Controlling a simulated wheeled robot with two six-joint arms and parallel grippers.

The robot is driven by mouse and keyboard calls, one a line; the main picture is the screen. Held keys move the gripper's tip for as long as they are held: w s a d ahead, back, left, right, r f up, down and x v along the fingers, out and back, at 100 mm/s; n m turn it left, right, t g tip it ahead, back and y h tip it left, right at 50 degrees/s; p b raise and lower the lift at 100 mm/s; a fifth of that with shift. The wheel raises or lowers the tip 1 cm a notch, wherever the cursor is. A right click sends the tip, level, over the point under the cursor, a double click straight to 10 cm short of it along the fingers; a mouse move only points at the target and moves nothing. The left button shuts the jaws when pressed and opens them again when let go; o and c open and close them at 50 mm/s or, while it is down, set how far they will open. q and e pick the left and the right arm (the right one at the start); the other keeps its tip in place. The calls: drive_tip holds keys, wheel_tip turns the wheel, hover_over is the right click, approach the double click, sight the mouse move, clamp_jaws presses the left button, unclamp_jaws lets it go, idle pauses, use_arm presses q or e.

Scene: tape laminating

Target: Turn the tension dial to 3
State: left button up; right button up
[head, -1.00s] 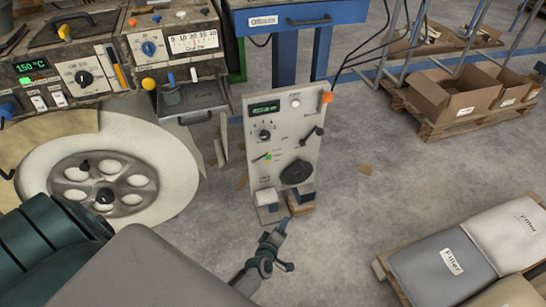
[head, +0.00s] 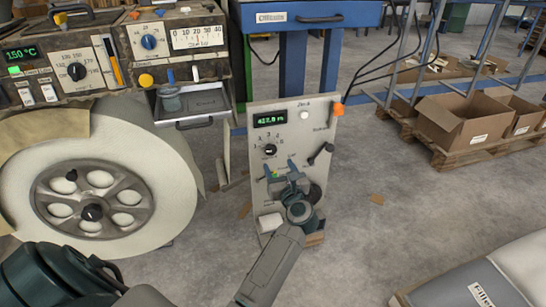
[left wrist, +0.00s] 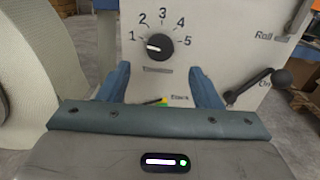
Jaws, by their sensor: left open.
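The tension dial (head: 269,150) is a small black knob on an upright pale panel (head: 258,210), below a green-lit display. In the left wrist view the dial (left wrist: 159,47) has the numbers 1 to 5 around it, and its white mark points left, towards 1. My left gripper (head: 279,168) is open and empty in front of the panel, just below the dial. In the left wrist view its blue fingers (left wrist: 159,72) stand to either side, lower than the dial, not touching it. My right gripper is not in view.
A black-knobbed lever (left wrist: 262,88) sits right of the dial, and an orange knob (head: 338,109) is on the panel's upper right edge. A large white roll (head: 110,185) stands to the left. Cardboard boxes (head: 455,122) lie on a pallet at right. Floor right of the panel is mostly clear.

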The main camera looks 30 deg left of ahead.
sight(272, 151)
use_arm(q)
drive_tip(key=x, duration=0.7)
drive_tip(key=shift+w, duration=0.1)
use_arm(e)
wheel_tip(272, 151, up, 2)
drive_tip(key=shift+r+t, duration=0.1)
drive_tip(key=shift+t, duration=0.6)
use_arm(q)
drive_tip(key=c, duration=1)
